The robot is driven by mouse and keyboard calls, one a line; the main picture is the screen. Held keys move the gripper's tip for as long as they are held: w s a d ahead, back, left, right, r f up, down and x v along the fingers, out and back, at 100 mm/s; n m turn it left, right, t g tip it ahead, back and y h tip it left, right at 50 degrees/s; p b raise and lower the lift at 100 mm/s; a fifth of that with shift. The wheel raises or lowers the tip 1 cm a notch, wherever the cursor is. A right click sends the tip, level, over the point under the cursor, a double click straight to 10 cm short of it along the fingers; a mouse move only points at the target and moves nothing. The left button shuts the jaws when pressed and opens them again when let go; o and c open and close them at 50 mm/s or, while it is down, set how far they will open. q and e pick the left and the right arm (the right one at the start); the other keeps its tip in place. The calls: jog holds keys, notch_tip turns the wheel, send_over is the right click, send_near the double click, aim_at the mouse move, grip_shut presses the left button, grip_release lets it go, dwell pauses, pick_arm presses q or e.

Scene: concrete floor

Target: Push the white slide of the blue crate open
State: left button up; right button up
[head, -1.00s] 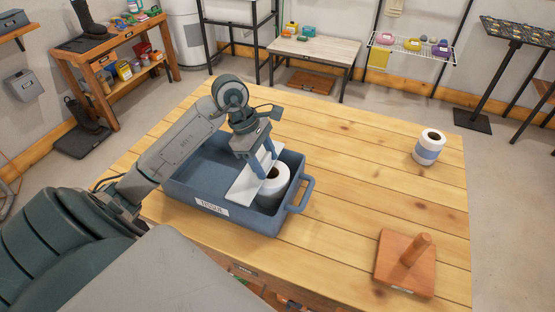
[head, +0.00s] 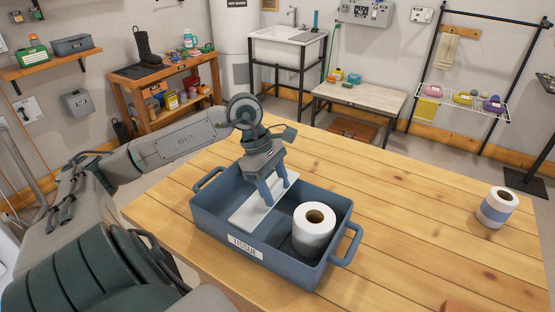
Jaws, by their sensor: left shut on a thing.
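The blue crate (head: 318,273) stands on the wooden table, with a "TISSUE" label on its front wall. Its white slide (head: 250,214) is a flat panel lying across the crate's left-middle part. My left gripper (head: 275,194) points down over the slide, shut on it, and its fingers hide part of it. A white paper roll (head: 314,232) stands upright in the right part of the crate, uncovered and apart from the slide. My right gripper is not in view.
The crate has a handle (head: 350,246) at its right end and another (head: 207,180) at its left. A wrapped roll (head: 496,208) stands at the table's far right. The table (head: 420,240) between them is clear. A wooden piece barely shows at the bottom right edge.

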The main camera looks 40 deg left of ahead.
pick_arm(q)
jog(key=shift+d, duration=0.2)
jog(key=shift+w+d, duration=0.1)
jog(key=shift+d, duration=0.2)
jog(key=o, duration=1)
jog(key=shift+d, duration=0.1)
jog(key=o, duration=0.4)
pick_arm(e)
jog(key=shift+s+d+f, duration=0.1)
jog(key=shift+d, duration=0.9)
pick_arm(q)
jog(key=shift+r, duration=0.1)
